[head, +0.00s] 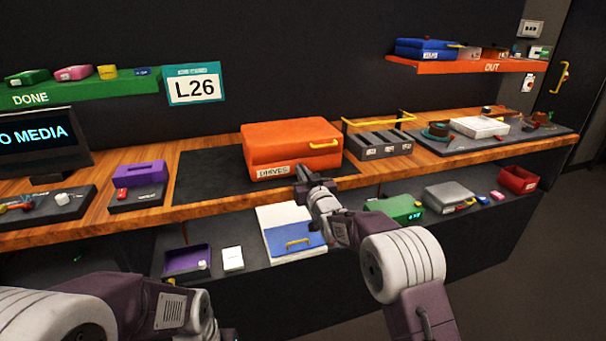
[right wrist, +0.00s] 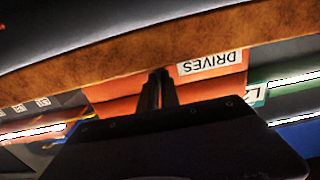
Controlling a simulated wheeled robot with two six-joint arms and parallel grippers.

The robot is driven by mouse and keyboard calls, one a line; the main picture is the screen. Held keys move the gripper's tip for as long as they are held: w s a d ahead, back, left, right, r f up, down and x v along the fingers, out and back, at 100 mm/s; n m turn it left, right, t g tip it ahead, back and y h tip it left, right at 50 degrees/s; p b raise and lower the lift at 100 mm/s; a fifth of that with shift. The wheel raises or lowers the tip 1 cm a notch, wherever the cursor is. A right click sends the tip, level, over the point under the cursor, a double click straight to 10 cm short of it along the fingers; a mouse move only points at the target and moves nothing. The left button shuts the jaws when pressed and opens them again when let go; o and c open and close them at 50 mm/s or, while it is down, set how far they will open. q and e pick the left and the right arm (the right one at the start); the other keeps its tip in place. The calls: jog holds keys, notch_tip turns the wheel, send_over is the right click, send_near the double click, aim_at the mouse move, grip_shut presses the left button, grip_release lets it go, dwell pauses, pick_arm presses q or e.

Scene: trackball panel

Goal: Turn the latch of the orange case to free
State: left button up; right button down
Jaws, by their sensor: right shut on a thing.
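The orange case (head: 292,136) lies closed on a dark mat on the wooden bench. It has a yellow handle on its top right and a white DRIVES label on its front. My right gripper (head: 301,174) is at the lower front of the case, just right of the label. In the right wrist view the gripper (right wrist: 158,76) points at the orange front (right wrist: 203,82) beside the label, its fingers close together. The latch is hidden behind the fingers, so I cannot make out its position. My left arm shows at the lower left, but its gripper is out of view.
A dark slotted rack (head: 381,145) with a yellow handle stands right of the case. A purple box (head: 140,172) stands to the left. A lower shelf under the bench holds a white and blue case (head: 290,232) and a green box (head: 395,208). Bare mat (head: 208,175) lies left of the case.

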jog(key=shift+f, duration=0.15)
jog(key=c, duration=1.9)
grip_release()
jog(key=v, duration=0.9)
